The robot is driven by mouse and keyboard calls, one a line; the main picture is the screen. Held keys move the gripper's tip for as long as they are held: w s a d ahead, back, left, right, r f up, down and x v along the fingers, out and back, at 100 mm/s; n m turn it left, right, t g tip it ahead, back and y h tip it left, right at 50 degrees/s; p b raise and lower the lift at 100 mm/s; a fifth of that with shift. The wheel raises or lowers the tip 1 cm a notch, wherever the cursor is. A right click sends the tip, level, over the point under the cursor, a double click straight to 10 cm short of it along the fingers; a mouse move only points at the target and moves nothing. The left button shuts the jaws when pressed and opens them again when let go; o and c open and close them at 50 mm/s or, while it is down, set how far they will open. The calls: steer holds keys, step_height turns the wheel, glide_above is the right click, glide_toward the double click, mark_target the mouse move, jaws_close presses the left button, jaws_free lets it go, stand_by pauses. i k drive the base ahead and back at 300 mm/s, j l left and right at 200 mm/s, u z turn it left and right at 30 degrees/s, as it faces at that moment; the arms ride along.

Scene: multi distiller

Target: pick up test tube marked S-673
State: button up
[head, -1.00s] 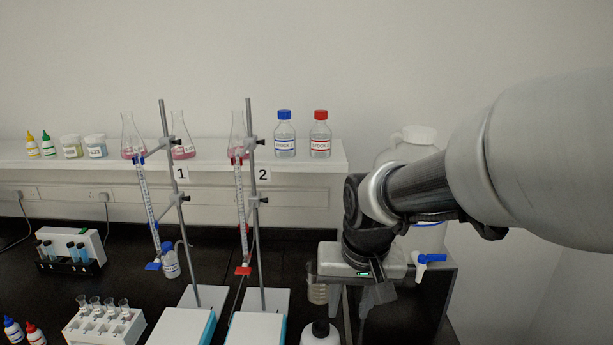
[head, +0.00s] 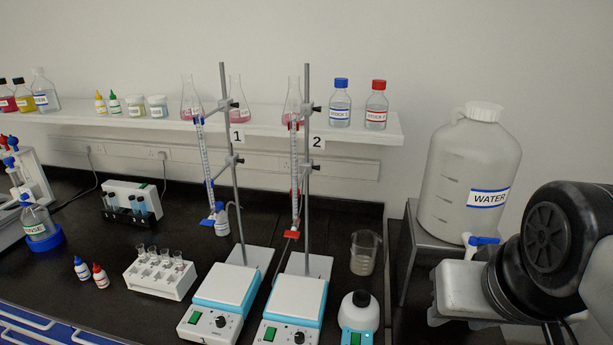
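A white rack (head: 160,285) stands on the black bench at lower left with several clear, open-topped test tubes (head: 165,254) in it. A dark rack (head: 128,214) behind it, to its left, holds several blue-tinted tubes (head: 137,203). No tube marking is legible, so I cannot tell which one is S-673. My gripper (head: 448,312) is at the lower right, far to the right of both racks, below the water container. Its fingers are not clear enough to show whether they are open or shut.
Two burette stands with hotplates (head: 225,285) (head: 297,293) stand between my gripper and the racks. Dropper bottles (head: 90,274) stand left of the white rack. A water container (head: 468,165) is at right.

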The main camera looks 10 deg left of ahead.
mark_target(178, 255)
steer(key=k+j+u, duration=0.1)
steer(key=j+u, duration=0.35)
steer(key=j, duration=0.3)
steer(key=j+u, duration=0.5)
steer(key=j, duration=0.2)
steer(key=i+j+z, duration=0.4)
steer(key=j, duration=0.2)
steer(key=i+j+z, duration=0.2)
steer(key=j, duration=0.15)
steer(key=i+j+z, duration=0.2)
steer(key=j, duration=0.2)
steer(key=j+z, duration=0.2)
steer(key=j, duration=0.15)
